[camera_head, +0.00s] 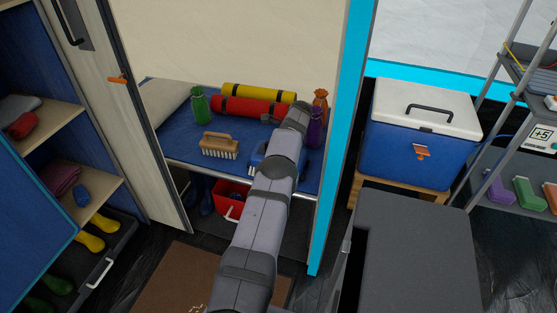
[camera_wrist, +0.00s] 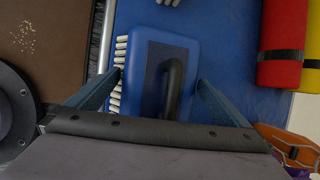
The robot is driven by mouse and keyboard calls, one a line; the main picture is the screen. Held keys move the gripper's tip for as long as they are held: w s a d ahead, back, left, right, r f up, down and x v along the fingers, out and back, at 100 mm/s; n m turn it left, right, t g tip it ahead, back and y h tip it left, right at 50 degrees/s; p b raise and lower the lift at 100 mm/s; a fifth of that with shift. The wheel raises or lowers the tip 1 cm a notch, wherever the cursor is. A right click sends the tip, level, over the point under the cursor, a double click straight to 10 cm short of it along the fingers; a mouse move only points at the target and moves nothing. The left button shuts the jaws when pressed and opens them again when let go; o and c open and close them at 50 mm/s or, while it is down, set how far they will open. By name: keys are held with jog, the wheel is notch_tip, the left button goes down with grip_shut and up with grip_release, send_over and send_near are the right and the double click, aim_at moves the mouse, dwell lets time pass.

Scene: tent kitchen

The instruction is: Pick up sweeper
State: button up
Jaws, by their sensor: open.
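A blue sweeper with a dark loop handle and white bristles along its left edge (camera_wrist: 143,75) lies on the blue cot in the wrist view. In the head view only part of the sweeper (camera_head: 258,158) shows, beside my arm, which hides the rest. My gripper (camera_wrist: 158,77) is open, with one finger on each side of the sweeper in the wrist view. The handle lies between the fingers. I cannot tell whether the fingers touch the sweeper. My gripper is hardly visible behind my arm in the head view.
A wooden-handled brush (camera_head: 218,146) stands on the cot (camera_head: 180,139) to the left. Red (camera_head: 243,106) and yellow (camera_head: 259,93) rolls lie behind, with a green bag (camera_head: 199,104) left and orange (camera_head: 321,101) and purple (camera_head: 316,128) bags right. A red bin (camera_head: 232,199) stands below.

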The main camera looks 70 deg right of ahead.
jog(key=shift+c, duration=0.6)
jog(key=shift+r, duration=0.1)
jog(key=c, duration=1.1)
jog(key=shift+r, duration=0.25)
jog(key=shift+c, duration=0.9)
notch_tip(320, 180, up, 10)
jog(key=p, duration=0.3)
jog(key=shift+f, duration=0.25)
jog(key=c, duration=0.4)
jog(key=o, duration=1.4)
jog(key=c, duration=0.5)
jog(key=shift+w, duration=0.1)
